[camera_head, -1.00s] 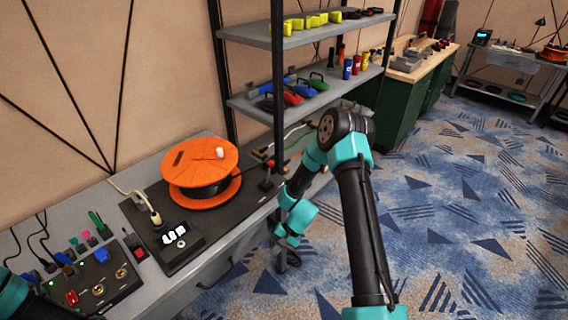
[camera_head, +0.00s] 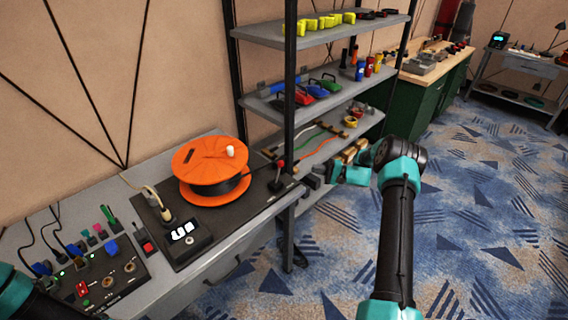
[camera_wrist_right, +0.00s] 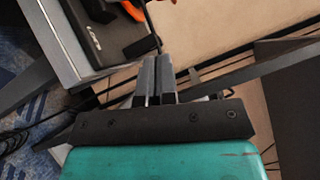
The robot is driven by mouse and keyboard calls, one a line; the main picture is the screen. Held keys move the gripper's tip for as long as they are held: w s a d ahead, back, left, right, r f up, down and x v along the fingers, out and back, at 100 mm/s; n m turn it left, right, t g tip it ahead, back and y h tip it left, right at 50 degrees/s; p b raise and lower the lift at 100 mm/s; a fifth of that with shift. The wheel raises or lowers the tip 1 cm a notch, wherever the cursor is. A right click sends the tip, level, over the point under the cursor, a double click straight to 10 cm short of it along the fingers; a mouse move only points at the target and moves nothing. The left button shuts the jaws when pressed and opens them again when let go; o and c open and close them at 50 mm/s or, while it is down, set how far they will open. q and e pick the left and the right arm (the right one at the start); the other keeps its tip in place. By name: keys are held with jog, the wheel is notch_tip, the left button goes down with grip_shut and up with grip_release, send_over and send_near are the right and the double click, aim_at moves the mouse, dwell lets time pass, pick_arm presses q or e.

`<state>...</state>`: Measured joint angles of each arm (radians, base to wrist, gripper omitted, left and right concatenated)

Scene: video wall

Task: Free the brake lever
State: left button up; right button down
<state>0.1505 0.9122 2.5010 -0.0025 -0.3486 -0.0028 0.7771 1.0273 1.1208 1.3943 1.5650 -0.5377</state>
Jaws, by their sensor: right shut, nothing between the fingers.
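The brake lever (camera_head: 278,178) is a thin dark stem with a red knob, standing on the black base plate beside the orange cable reel (camera_head: 208,168).
A black-posted shelf (camera_head: 290,110) with coloured tools stands close behind the right gripper. Carpeted floor at the right is open.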

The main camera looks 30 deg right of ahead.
jog(key=shift+s+d+r+t, duration=0.15)
jog(key=shift+d+t, duration=0.25)
jog(key=shift+d, duration=0.85)
jog(key=shift+a, duration=0.1)
jog(key=s+a+x, duration=0.1)
jog(key=s+x, duration=0.1)
jog(key=x, duration=1.1)
jog(key=shift+a+r, duration=0.25)
jog(key=shift+a, duration=0.05)
jog(key=shift+s+a+r+n+g, duration=0.2)
jog(key=shift+a+r+n+g, duration=0.15)
jog(key=shift+n, duration=0.25)
jog(key=r+n+g+h, duration=0.2)
jog(key=n+h, duration=0.1)
jog(key=n, duration=0.2)
send_over(278, 173)
jog(key=s+a, duration=0.2)
jog(key=shift+s+d+f, duration=0.15)
jog(key=shift+s+f, duration=0.05)
